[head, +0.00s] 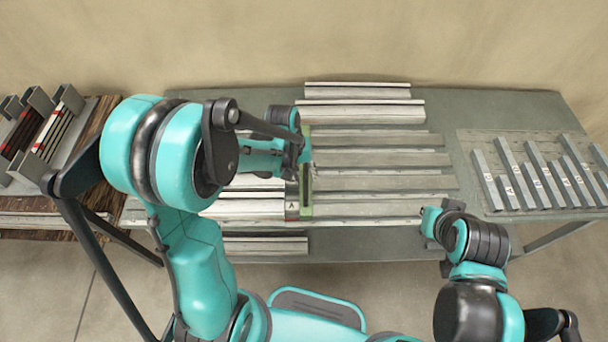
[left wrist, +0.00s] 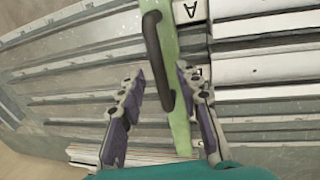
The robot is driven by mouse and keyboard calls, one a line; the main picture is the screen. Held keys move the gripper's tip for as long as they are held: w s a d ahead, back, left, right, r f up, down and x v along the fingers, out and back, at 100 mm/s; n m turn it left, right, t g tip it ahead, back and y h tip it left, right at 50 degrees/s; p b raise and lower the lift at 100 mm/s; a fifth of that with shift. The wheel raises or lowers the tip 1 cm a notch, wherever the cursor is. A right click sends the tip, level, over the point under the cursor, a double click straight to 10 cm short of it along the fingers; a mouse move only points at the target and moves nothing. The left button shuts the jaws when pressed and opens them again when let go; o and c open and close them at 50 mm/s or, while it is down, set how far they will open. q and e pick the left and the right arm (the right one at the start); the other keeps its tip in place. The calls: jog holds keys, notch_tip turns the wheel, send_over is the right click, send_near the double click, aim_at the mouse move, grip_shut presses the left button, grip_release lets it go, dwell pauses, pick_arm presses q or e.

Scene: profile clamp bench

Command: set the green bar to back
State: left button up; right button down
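The green bar (head: 307,187) lies across the pale metal rails of the bench, running from front to back. In the left wrist view the green bar (left wrist: 181,128) carries a dark curved handle (left wrist: 158,60). My left gripper (head: 303,150) is over the bar. In the left wrist view its fingers (left wrist: 162,82) are apart, one on each side of the bar and handle, with gaps showing. A plate marked A (head: 291,207) sits beside the bar's front end. My right gripper (head: 431,217) is at the bench's front right, away from the bar; its fingers are not clear.
Several long rails (head: 385,158) cover the middle of the bench. A rack with slotted metal pieces (head: 50,135) stands at the left. Bare bench top (head: 480,108) shows at the back right.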

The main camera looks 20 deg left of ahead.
pick_arm(q)
grip_shut()
jog(key=shift+d, duration=0.1)
